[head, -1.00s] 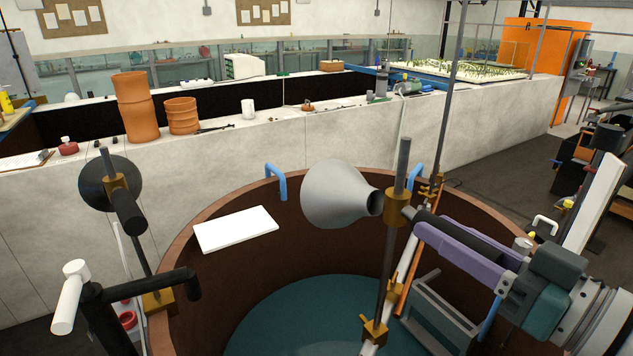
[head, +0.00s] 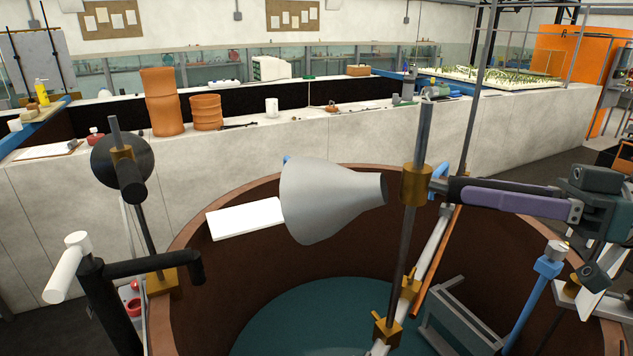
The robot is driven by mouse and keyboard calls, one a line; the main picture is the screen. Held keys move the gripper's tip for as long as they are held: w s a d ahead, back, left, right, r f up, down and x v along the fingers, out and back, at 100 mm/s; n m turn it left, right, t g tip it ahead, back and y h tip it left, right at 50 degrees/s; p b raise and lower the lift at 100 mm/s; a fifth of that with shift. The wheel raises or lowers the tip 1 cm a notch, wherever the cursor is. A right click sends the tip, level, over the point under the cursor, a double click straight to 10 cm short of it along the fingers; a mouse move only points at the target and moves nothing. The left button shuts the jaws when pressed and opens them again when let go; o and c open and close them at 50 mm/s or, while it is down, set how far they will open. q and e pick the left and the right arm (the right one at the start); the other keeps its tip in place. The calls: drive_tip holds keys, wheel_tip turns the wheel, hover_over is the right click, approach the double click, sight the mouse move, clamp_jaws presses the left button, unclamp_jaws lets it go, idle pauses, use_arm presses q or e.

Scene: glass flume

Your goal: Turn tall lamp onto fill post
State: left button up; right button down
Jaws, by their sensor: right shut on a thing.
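The tall lamp has a grey cone shade (head: 330,203) and a brass clamp (head: 416,185) on a dark upright rod (head: 404,250) at the tub's near right. Its wide mouth points left and slightly down. My right gripper (head: 450,190) comes in from the right, its purple fingers shut on the lamp's dark handle behind the clamp. What I take for the fill post is the black pipe (head: 108,305) at lower left, with a black spout (head: 150,268) over the tub and a white handle (head: 67,268). My left gripper is not in view.
A black round lamp (head: 120,162) stands on a second rod at left. A white panel (head: 246,219) sits by the shade, partly hidden. The round brown tub (head: 230,265) holds teal water. A blue post (head: 532,290) stands at lower right. The pale flume wall (head: 350,140) runs behind.

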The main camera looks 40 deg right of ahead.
drive_tip(key=shift+w+d, duration=0.1)
idle(0.3)
drive_tip(key=c, duration=0.5)
unclamp_jaws()
drive_tip(key=shift+s+d, duration=0.15)
drive_tip(key=shift+s, duration=0.1)
drive_tip(key=b+v, duration=0.1)
drive_tip(key=v, duration=0.8)
drive_tip(key=shift+d, duration=0.25)
